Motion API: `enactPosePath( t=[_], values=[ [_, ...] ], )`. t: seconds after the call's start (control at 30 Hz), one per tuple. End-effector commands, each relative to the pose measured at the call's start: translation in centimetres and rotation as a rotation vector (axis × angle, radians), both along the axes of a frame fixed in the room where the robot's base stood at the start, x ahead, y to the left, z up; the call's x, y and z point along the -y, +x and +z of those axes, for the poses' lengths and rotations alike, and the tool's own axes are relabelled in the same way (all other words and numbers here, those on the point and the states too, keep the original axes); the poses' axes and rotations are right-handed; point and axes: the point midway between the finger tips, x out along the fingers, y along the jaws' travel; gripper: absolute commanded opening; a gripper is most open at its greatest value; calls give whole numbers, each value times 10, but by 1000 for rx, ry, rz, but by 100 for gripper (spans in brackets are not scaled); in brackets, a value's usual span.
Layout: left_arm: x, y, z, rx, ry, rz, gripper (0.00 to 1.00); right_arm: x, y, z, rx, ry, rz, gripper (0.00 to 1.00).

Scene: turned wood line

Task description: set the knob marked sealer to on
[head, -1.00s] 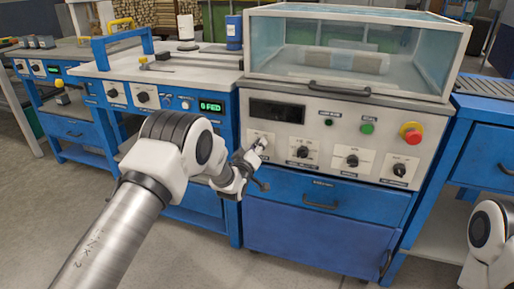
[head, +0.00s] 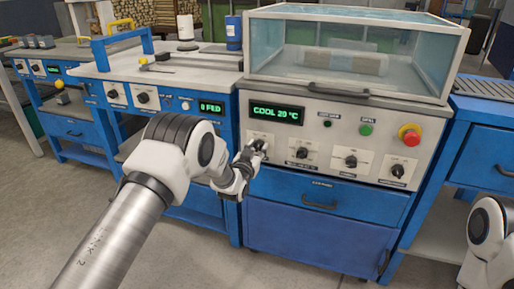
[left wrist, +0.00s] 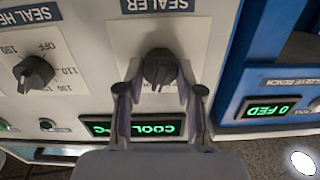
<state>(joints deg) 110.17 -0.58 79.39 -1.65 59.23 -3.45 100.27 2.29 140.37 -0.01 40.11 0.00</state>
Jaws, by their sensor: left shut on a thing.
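The sealer knob (left wrist: 158,68) is a dark round knob on a white plate whose label, upside down in the left wrist view, reads SEALER. My left gripper (left wrist: 158,80) has one finger on each side of the knob and is shut on it. In the head view, my left gripper (head: 257,150) is at the leftmost knob of the white panel and partly hides it. My right gripper is out of view; only part of my right arm shows at the lower right.
Three more knobs (head: 351,161) sit to the right on the same panel, with a green button (head: 366,130) and a red emergency button (head: 409,135) above. A clear cover (head: 350,50) stands on top. The neighbouring bench has a lit counter (head: 210,107).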

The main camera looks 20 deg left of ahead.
Motion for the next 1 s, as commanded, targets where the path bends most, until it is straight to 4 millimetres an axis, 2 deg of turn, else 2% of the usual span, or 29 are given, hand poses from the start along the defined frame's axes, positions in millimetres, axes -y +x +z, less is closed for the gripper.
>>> enactPosePath(
  t=[0.4, 0.93, 0.97, 1.0],
  values=[
    [1, 0, 0, 7, 209, 0, 2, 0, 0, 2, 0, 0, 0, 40],
    [1, 0, 0, 8, 238, 0, 2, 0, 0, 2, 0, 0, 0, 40],
    [1, 0, 0, 8, 238, 0, 43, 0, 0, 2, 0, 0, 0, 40],
    [1, 0, 0, 8, 237, 0, 58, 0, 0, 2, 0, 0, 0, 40]
  ],
)
